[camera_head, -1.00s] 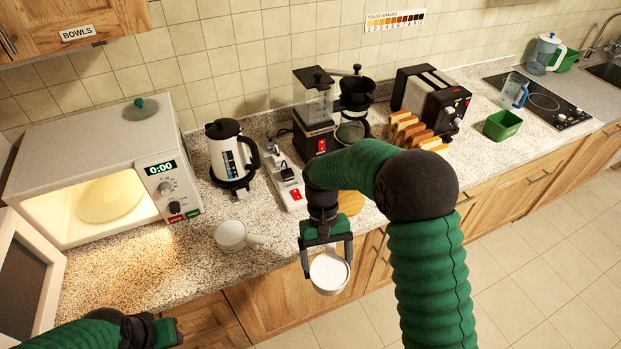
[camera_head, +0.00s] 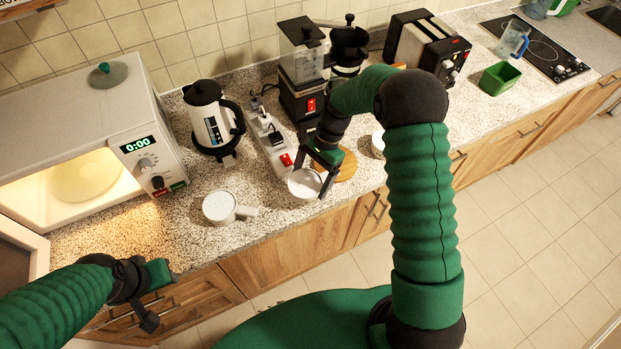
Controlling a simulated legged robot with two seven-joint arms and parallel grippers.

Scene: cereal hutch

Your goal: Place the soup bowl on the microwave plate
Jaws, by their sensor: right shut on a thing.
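My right gripper (camera_head: 317,176) is shut on a small white bowl (camera_head: 303,187), taken to be the soup bowl, near the counter's front edge. I cannot tell whether the bowl touches the counter. The microwave (camera_head: 95,140) stands at the left with its door open and its inside lit. Its pale round plate (camera_head: 88,184) shows inside with nothing on it. My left gripper (camera_head: 158,296) is empty in front of the counter at lower left, its fingers apart.
A white handled pan (camera_head: 220,208) stands on the counter between the bowl and the microwave. The kettle (camera_head: 208,118), power strip (camera_head: 271,140) and grinder (camera_head: 303,65) stand behind. Another white dish (camera_head: 378,143) is partly hidden by my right arm. The open microwave door (camera_head: 20,250) juts forward at left.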

